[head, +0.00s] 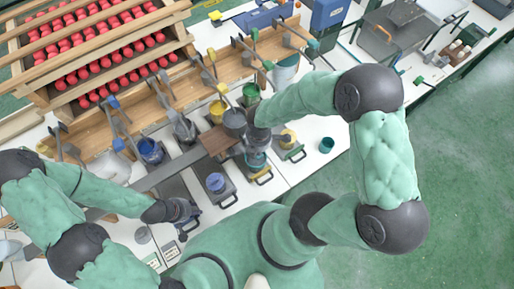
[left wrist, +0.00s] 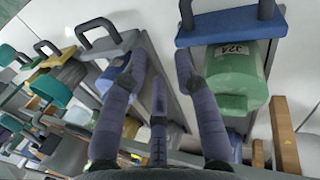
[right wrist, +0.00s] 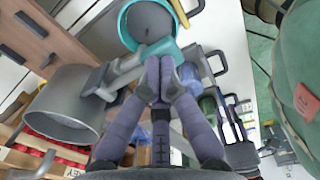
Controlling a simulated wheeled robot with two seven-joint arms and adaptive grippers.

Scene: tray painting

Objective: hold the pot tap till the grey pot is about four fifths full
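The grey pot (head: 235,121) stands at the wooden shelf edge; its metal body also shows at left in the right wrist view (right wrist: 68,105). A grey tap lever (right wrist: 118,78) lies beside it. My right gripper (right wrist: 160,72) has its fingers together at this lever and appears shut on it. The grey pot's fill level is hidden.
A green container labelled 324 (left wrist: 234,72) is beside my left fingers. A blue pot (head: 150,150), a yellow pot (head: 217,108) and a small teal cup (head: 326,145) stand nearby. A wooden rack (head: 178,10) of red items fills the upper left. Green floor is clear at right.

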